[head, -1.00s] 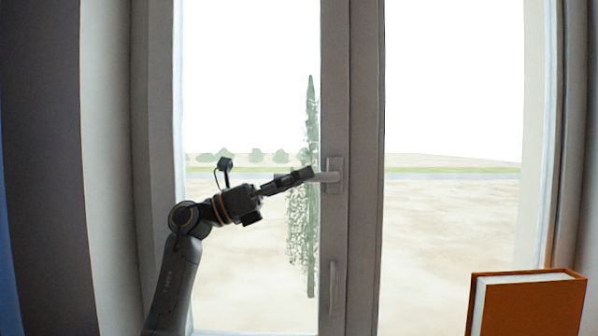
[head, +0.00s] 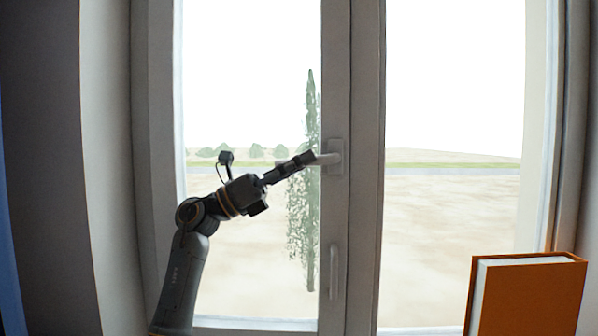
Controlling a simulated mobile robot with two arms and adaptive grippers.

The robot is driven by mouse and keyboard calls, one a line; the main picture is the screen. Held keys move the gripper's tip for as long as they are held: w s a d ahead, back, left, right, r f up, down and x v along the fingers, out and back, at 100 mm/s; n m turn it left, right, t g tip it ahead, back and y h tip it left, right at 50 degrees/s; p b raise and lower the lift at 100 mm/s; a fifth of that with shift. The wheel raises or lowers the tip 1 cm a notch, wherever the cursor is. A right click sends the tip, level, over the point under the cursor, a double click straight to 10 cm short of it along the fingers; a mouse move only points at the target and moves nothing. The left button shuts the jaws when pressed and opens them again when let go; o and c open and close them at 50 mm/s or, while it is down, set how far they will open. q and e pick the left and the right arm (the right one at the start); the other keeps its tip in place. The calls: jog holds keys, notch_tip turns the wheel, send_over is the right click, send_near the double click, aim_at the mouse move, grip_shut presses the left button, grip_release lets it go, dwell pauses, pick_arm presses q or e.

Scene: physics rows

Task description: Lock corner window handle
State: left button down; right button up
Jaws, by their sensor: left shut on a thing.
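The white window handle (head: 328,158) sits on the grey window frame's middle post, its lever pointing left and roughly horizontal. My left gripper (head: 309,158) comes from the lower left and is shut on the lever's outer end, hiding that end. A second, upright handle (head: 333,272) is lower on the same post, pointing along it. My right gripper is out of view.
An orange book (head: 530,295) stands upright at the lower right, in front of the right pane. The grey middle post (head: 366,230) divides two bright panes. Space between the arm and the book looks clear.

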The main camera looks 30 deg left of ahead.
pick_arm(q)
jog(key=f+t+h+b, duration=0.1)
jog(key=b, duration=0.1)
jog(key=t+b, duration=0.1)
jog(key=b, duration=0.1)
jog(key=f+n+t+h+b, duration=0.1)
jog(key=b, duration=0.1)
jog(key=shift+w+d+f+t+h+b, duration=0.25)
jog(key=shift+d+f+t+h+b, duration=0.05)
jog(key=shift+d+t+b, duration=0.1)
jog(key=shift+a, duration=0.1)
jog(key=c, duration=1.3)
grip_release()
jog(key=shift+f, duration=0.1)
jog(key=v, duration=1.2)
